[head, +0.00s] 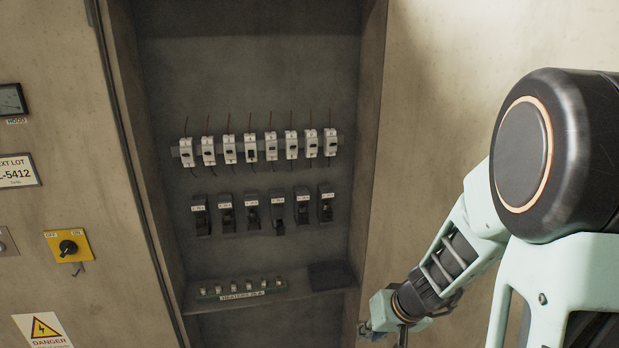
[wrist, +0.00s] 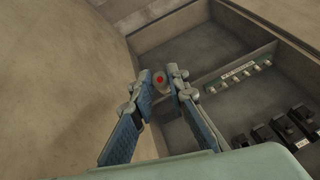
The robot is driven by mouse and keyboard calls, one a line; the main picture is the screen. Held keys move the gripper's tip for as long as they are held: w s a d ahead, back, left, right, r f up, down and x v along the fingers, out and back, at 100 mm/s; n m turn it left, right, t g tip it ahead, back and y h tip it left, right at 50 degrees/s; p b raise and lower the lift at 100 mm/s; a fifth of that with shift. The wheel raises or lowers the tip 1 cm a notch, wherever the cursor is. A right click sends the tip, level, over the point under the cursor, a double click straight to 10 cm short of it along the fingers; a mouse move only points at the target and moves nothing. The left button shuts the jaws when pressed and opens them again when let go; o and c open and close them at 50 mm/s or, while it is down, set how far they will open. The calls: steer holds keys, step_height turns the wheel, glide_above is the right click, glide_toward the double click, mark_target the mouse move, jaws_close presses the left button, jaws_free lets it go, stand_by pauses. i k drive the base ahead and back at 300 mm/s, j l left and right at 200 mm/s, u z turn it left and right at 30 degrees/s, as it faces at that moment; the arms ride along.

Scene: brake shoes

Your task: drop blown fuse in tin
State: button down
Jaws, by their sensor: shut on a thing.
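My gripper (wrist: 164,78) is shut on a small fuse (wrist: 159,82) with a red end, which shows between the fingertips in the wrist view. In the head view my gripper (head: 366,328) is low, at the right edge of the cabinet opening, and the fuse is too small to make out. A dark, low, box-like thing (head: 331,275), which looks like the tin, sits at the right end of the cabinet shelf. My gripper is below and to the right of it in that view. In the wrist view I cannot clearly make out the tin.
A green rack (head: 240,290) with several upright fuses stands on the shelf, left of the dark box. Above hang a row of black fuse holders (head: 252,214) and a row of white breakers (head: 250,147). The cabinet's right side edge (head: 372,190) is close to my gripper.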

mark_target(315, 277)
steer(key=i+j+z, duration=0.15)
steer(key=z, duration=0.65)
steer(key=i+j, duration=0.15)
steer(key=j, duration=0.2)
steer(key=i+j, duration=0.2)
steer(key=j, duration=0.2)
steer(key=i+j, duration=0.15)
steer(key=j, duration=0.2)
steer(key=i+j, duration=0.15)
steer(key=j, duration=0.2)
steer(key=i+j, duration=0.2)
steer(key=j, duration=0.2)
